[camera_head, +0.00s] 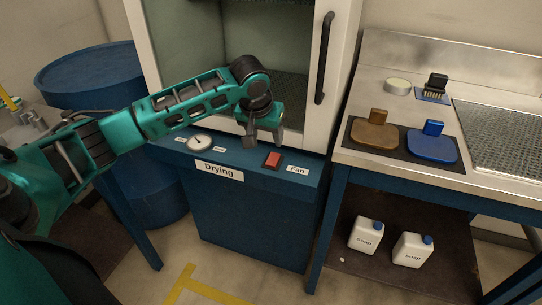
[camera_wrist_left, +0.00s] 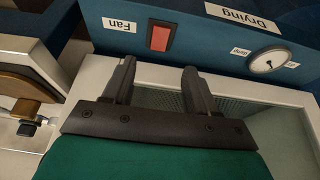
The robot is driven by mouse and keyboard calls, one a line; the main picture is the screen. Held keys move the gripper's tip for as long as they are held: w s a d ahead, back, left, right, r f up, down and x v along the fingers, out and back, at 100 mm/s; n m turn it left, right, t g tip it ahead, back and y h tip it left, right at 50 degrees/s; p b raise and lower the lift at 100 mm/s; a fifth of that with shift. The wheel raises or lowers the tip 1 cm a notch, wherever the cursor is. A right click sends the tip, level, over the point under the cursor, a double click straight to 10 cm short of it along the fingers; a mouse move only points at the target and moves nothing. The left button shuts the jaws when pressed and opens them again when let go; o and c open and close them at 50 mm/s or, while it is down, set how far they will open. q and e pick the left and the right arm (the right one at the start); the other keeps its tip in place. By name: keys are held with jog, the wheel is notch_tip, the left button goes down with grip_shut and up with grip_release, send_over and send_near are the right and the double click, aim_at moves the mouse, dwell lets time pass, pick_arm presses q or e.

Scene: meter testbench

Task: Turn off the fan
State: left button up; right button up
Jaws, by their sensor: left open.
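The red fan switch (camera_head: 272,160) sits on the blue front panel of the drying cabinet, left of the white "Fan" label (camera_head: 297,169). In the left wrist view the switch (camera_wrist_left: 160,37) shows upside down beside its label (camera_wrist_left: 119,25). My left gripper (camera_head: 262,142) is just above and left of the switch, its fingers apart and empty. In the left wrist view its two fingers (camera_wrist_left: 156,80) point toward the panel, with the switch beyond them and apart from them. Whether the switch is on or off cannot be told. My right gripper is not in view.
A dial (camera_head: 200,143) and a "Drying" label (camera_head: 219,171) are on the same panel. The cabinet door handle (camera_head: 324,58) stands out at the right. A metal bench (camera_head: 400,172) with brushes is to the right, and a blue barrel (camera_head: 90,72) is at the left.

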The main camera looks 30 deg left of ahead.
aim_at(273, 159)
pick_arm(q)
jog(key=b+x, duration=0.2)
jog(key=x, duration=0.7)
jog(key=shift+w+f, duration=0.15)
jog(key=shift+f, duration=0.15)
jog(key=shift+w+f, duration=0.15)
jog(key=shift+f, duration=0.25)
jog(key=shift+a, duration=0.1)
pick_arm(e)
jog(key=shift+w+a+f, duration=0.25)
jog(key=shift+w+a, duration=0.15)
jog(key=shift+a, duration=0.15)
